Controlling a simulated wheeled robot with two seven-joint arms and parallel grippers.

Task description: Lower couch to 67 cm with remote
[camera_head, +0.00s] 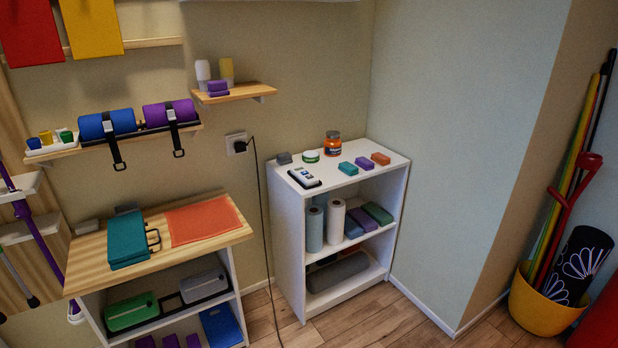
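A small handset with a light face and a dark edge (304,178) lies flat on the white shelf unit's top (350,173), near its front left edge. It looks like a remote, but its buttons and any display are too small to read. No couch is in view, so its height cannot be seen. Neither of my grippers is in view.
A green-lidded tub (311,156), an orange jar (332,144) and several small coloured blocks share that top. A wooden-topped unit (90,257) holding a teal case (128,240) stands left. A black cable (262,200) hangs between the units. A yellow bucket (540,304) stands right.

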